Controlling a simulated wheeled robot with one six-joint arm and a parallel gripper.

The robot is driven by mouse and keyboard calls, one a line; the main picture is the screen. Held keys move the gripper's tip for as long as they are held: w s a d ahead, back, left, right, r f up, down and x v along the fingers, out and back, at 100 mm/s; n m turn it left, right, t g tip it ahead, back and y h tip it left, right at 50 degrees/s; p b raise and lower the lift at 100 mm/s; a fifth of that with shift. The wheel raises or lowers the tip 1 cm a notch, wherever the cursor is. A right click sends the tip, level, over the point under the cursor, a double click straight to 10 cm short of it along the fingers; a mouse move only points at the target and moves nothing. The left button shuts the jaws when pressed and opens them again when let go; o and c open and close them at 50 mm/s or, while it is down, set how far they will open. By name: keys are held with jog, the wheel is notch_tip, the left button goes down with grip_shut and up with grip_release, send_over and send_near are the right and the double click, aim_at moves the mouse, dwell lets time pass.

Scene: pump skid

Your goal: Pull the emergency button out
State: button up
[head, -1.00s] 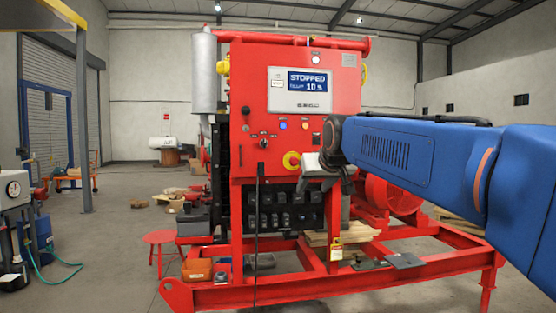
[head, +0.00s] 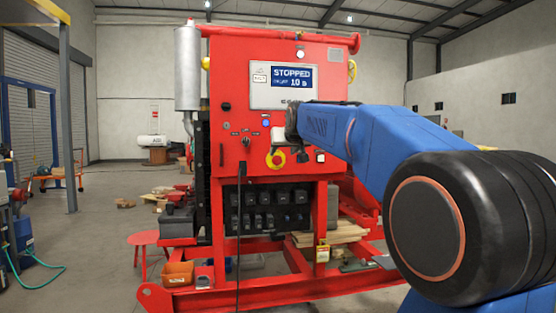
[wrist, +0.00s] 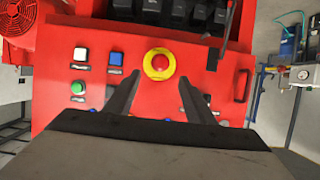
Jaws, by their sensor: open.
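The emergency button is a red mushroom head (wrist: 159,63) on a yellow ring, on the red panel. In the head view the yellow ring (head: 275,159) shows low on the panel front. My gripper (wrist: 159,82) is open, with its two dark fingers apart. In the wrist view the fingertips lie on either side of the button, a little below it in the picture. The button is not between them, and nothing is held. In the head view my gripper is just above and right of the button; its fingers are small there.
Beside the button are a blue button (wrist: 115,57), a white button (wrist: 80,54), a green button (wrist: 78,88) and a black rotary switch (head: 246,141). A row of black connectors (head: 262,196) sits below the panel. The display (head: 293,78) reads STOPPED.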

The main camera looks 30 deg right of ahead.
aim_at(278, 159)
jog(key=x, duration=0.9)
jog(key=shift+w+f, duration=0.1)
jog(key=shift+f, duration=0.05)
jog(key=shift+c, duration=0.7)
